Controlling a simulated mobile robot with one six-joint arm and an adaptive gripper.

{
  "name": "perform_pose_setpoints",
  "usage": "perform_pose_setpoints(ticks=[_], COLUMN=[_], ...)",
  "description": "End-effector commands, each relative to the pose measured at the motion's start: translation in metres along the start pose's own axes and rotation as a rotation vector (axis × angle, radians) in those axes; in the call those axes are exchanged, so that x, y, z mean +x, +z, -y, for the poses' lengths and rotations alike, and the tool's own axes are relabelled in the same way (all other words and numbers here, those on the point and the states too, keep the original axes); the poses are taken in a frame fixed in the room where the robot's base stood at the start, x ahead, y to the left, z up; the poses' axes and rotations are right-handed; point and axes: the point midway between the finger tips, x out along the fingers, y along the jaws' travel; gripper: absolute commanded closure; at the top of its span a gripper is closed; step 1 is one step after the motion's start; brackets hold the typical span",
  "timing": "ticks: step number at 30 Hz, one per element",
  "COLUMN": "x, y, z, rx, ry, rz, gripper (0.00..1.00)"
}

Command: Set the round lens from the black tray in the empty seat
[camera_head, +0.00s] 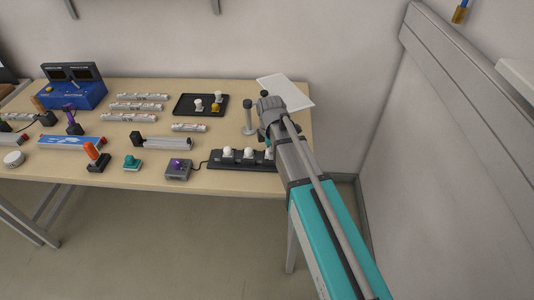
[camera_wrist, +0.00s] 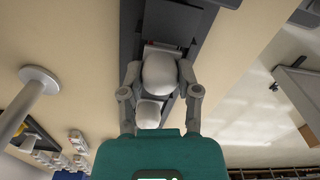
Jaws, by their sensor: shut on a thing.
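The black tray (camera_head: 181,113) lies toward the back of the table and holds two white-topped pieces (camera_head: 198,104) and a yellow one (camera_head: 215,106). A dark strip of seats (camera_head: 213,166) lies near the front right edge, with white rounded pieces (camera_head: 248,153) standing in it. My gripper (camera_wrist: 159,74) is shut on a white round lens (camera_wrist: 160,70), one finger on each side, over the strip's right end. Another white rounded piece (camera_wrist: 150,113) shows below it in the wrist view. My arm hides that end in the head view; whether the lens touches a seat cannot be told.
A grey post (camera_head: 248,118) stands close left of my gripper; it also shows large in the wrist view (camera_wrist: 37,84). A white sheet (camera_head: 290,92) lies at the back right.

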Motion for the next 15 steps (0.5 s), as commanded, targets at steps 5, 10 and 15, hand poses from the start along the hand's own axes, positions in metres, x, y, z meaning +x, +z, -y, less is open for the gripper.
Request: perform_pose_setpoints(ticks=[5,10,15], x=[-0.0006,0.0022,0.0023], y=[0.0002,0.0002,0.0003], z=[0.0000,0.0000,0.0000], rx=[0.000,0.000,0.000], ry=[0.000,0.000,0.000], rz=[0.000,0.000,0.000], gripper=[0.84,0.84,0.39])
